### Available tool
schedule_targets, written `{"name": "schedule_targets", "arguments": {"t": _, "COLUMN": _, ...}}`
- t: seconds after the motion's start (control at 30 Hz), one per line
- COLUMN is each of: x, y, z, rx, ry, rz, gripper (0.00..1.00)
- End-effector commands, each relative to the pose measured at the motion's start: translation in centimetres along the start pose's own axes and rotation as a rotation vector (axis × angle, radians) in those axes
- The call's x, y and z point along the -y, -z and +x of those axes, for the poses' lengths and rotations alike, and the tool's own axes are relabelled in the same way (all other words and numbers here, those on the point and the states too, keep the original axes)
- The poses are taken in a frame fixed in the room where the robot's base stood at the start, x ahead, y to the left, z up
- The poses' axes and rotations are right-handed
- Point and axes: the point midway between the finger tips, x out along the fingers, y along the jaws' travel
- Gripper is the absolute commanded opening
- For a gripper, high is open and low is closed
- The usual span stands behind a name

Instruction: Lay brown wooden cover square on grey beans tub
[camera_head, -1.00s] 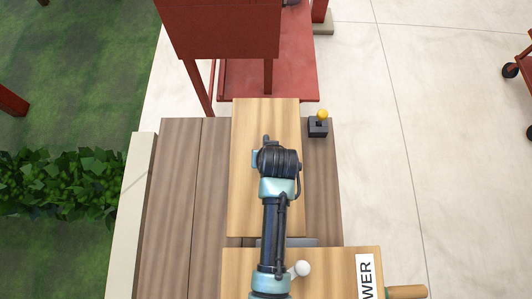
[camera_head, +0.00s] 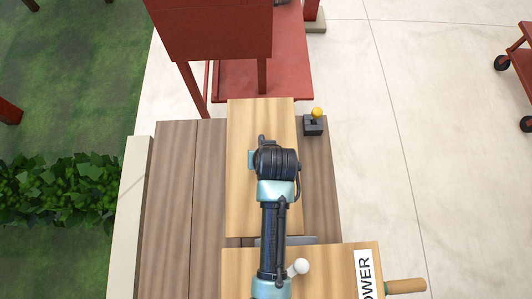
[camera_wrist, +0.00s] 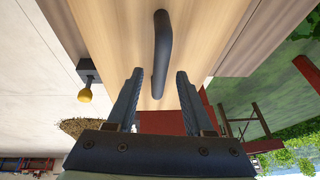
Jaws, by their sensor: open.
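The wooden cover (camera_head: 262,112) is a long light-brown board lying on the slatted bench in the head view. In the wrist view the cover (camera_wrist: 115,25) carries a dark curved bar handle (camera_wrist: 161,50). My gripper (camera_wrist: 158,78) is open over the cover, its two fingers apart on either side of the handle's near end; contact cannot be told. No full tub is visible.
A second light board (camera_head: 330,262) with a white knob (camera_head: 298,267), a lettered label and a side handle lies nearer. A yellow-topped joystick box (camera_head: 314,124) stands right of the cover. A red stand (camera_head: 210,30) is behind. Bean-like grains (camera_wrist: 88,127) show at wrist-view left.

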Motion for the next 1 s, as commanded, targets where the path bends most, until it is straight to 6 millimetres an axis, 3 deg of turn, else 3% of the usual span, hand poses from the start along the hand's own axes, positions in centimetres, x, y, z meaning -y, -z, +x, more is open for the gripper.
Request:
{"name": "schedule_targets", "arguments": {"t": 0.2, "x": 0.0, "y": 0.1, "z": -4.6, "rx": -0.004, "ry": 0.0, "rz": 0.001, "gripper": 0.52}}
{"name": "schedule_targets", "arguments": {"t": 0.4, "x": 0.0, "y": 0.1, "z": -7.8, "rx": -0.002, "ry": 0.0, "rz": 0.001, "gripper": 0.52}}
{"name": "schedule_targets", "arguments": {"t": 0.77, "x": 0.0, "y": 0.6, "z": -9.6, "rx": -0.018, "ry": -0.002, "rz": -0.002, "gripper": 0.52}}
{"name": "schedule_targets", "arguments": {"t": 0.87, "x": 0.0, "y": 4.1, "z": -11.0, "rx": -0.12, "ry": -0.013, "rz": -0.012, "gripper": 0.52}}
{"name": "schedule_targets", "arguments": {"t": 0.97, "x": 0.3, "y": 10.6, "z": -14.7, "rx": -0.327, "ry": -0.032, "rz": -0.031, "gripper": 0.52}}
{"name": "schedule_targets", "arguments": {"t": 1.0, "x": 0.6, "y": 13.8, "z": -16.9, "rx": -0.434, "ry": -0.038, "rz": -0.041, "gripper": 0.52}}
